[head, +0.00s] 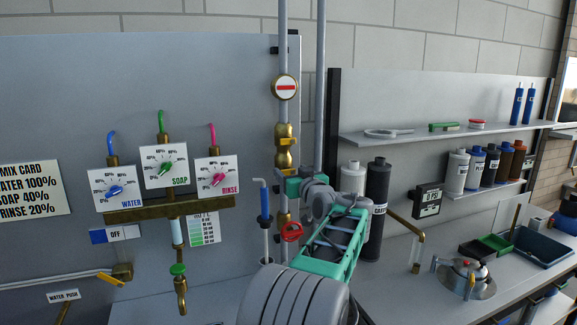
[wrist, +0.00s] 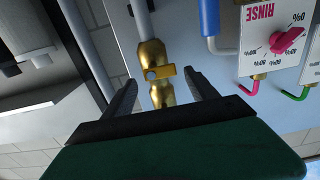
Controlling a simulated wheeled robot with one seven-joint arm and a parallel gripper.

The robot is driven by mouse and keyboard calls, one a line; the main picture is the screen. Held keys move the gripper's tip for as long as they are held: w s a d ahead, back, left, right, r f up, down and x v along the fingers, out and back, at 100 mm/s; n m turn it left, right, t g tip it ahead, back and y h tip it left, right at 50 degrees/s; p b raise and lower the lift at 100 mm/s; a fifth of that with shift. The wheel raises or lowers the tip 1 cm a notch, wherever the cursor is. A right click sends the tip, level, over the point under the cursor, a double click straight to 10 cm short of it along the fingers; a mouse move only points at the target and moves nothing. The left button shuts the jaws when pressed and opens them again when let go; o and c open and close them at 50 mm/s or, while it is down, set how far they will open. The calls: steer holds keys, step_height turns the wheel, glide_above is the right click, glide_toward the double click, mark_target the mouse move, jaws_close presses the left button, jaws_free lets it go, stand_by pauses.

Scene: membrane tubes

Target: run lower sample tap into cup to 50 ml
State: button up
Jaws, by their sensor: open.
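In the wrist view my gripper (wrist: 160,78) is open and empty. Its two dark fingers stand on either side of a brass fitting (wrist: 157,94) on a grey pipe; I cannot tell whether they touch it. In the head view the brass fitting (head: 285,148) sits on the upright pipe, just above my arm's end, where the fingers do not show clearly. A red handwheel (head: 291,232) is lower on that line. A brass tap with a green knob (head: 180,284) hangs at the lower left. I cannot tell which one is the lower sample tap. No cup is recognisable.
A panel at the left carries the WATER (head: 113,188), SOAP (head: 163,166) and RINSE (head: 216,177) dials. A blue-sleeved tube (head: 265,200) stands close left of my arm.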

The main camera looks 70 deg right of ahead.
steer(key=shift+w+d, duration=0.4)
steer(key=shift+w, duration=0.05)
steer(key=shift+c, duration=0.6)
steer(key=c, duration=1.2)
steer(key=shift+c, duration=0.2)
steer(key=shift+f+b, duration=0.1)
steer(key=shift+b, duration=0.25)
